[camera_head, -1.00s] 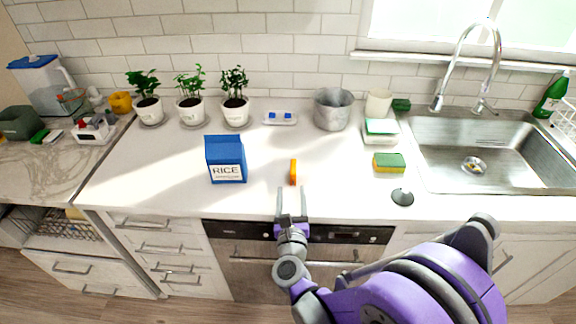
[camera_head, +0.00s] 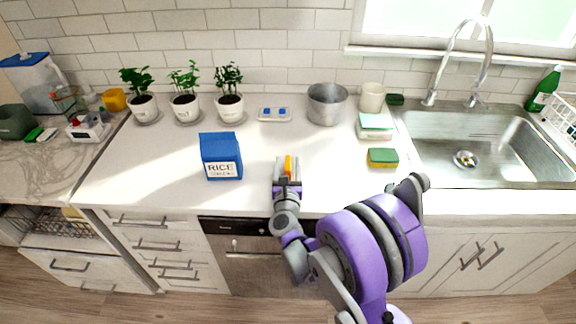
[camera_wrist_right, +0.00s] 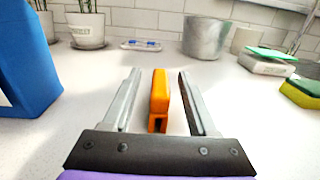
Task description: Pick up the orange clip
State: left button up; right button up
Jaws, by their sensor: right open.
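The orange clip (camera_head: 288,166) stands on the white counter, right of the blue rice box. My right gripper (camera_head: 287,164) is open, its two grey fingers on either side of the clip. In the right wrist view the clip (camera_wrist_right: 159,98) stands between the fingers of the gripper (camera_wrist_right: 157,88), with a visible gap on both sides. The clip's lower part is partly hidden by the gripper in the head view. My left gripper is not in view.
The blue rice box (camera_head: 221,157) stands close on the left. A green and yellow sponge (camera_head: 382,158) lies to the right, before the sink (camera_head: 480,150). Potted plants (camera_head: 229,106), a small tray (camera_head: 275,115) and a metal pot (camera_head: 326,104) stand behind.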

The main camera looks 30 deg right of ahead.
jog(key=shift+w+d, duration=0.15)
jog(key=shift+w, duration=0.05)
jog(key=shift+s, duration=0.1)
jog(key=shift+c, duration=1)
grip_shut()
jog(key=shift+r, duration=0.15)
